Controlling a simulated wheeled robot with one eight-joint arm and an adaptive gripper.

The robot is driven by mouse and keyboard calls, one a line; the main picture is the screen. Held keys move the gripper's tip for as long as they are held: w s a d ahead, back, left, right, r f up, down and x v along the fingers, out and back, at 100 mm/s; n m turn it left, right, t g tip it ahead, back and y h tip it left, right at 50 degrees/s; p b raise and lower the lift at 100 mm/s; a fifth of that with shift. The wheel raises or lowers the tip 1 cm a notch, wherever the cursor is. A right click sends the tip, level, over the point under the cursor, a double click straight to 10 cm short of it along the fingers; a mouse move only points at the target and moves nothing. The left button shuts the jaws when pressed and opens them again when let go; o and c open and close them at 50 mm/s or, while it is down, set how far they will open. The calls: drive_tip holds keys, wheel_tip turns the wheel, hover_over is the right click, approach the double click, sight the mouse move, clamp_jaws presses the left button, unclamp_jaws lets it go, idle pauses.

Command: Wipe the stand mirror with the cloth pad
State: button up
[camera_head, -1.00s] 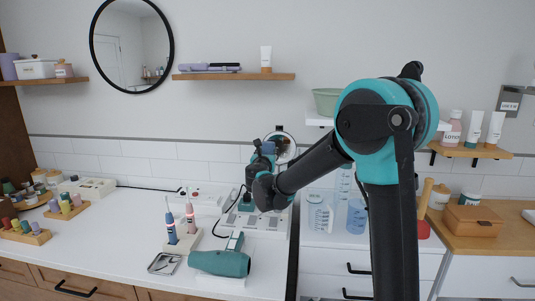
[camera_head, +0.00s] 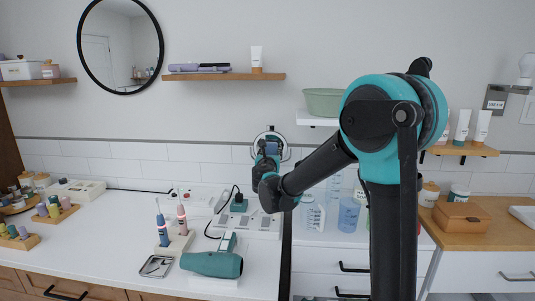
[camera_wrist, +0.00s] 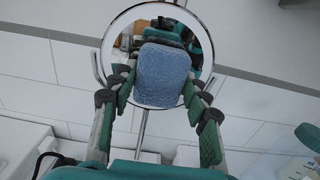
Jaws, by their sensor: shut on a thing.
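The stand mirror (camera_wrist: 202,40) is round with a bright metal rim and a thin stem. In the head view its rim (camera_head: 257,136) shows behind my gripper, over the back of the counter. My gripper (camera_wrist: 161,96) is shut on the light blue cloth pad (camera_wrist: 163,76), with a finger at each side of it. The pad is upright in front of the glass and covers its middle and lower part. I cannot tell whether it touches the glass. A reflection of my gripper shows above the pad.
A teal hair dryer (camera_head: 212,263) and a stand with electric toothbrushes (camera_head: 176,241) are at the counter's front. Behind them is a power strip (camera_head: 259,222) with a dark cable. Clear blue cups (camera_head: 348,214) stand right of my gripper. A shelf (camera_head: 225,76) hangs above.

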sight(259, 149)
drive_tip(key=a, duration=0.3)
drive_tip(key=a+r, duration=0.1)
drive_tip(key=shift+w+a, duration=0.2)
drive_tip(key=shift+a, duration=0.15)
drive_tip(key=d, duration=0.8)
drive_tip(key=shift+s+d, duration=0.2)
idle(1.9)
drive_tip(key=shift+a, duration=0.1)
drive_tip(key=shift+w+a, duration=0.15)
drive_tip(key=shift+a, duration=3.95)
